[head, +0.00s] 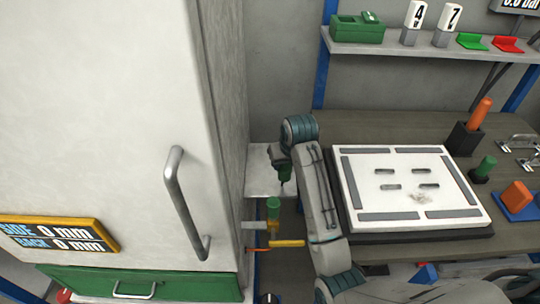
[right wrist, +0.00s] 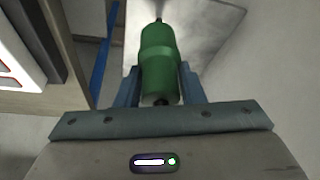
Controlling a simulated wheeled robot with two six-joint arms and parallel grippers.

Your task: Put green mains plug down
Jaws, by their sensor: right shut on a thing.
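The green mains plug (right wrist: 159,62) stands out between the two blue fingers of my right gripper (right wrist: 158,88) in the right wrist view. The gripper is shut on it. In the head view the plug (head: 286,172) is small and dark green, below the wrist of my right arm, with my right gripper (head: 284,160) partly hidden there. It appears over or in front of a pale ledge (head: 262,172) beside the white cabinet; I cannot tell whether it touches it. My left gripper is not in view.
A large white cabinet (head: 95,110) with a metal handle fills the left. A green-topped fitting (head: 273,208) and a yellow lever (head: 287,243) sit below the ledge. A workbench with a white slotted board (head: 408,205) is at right, under a shelf (head: 420,48).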

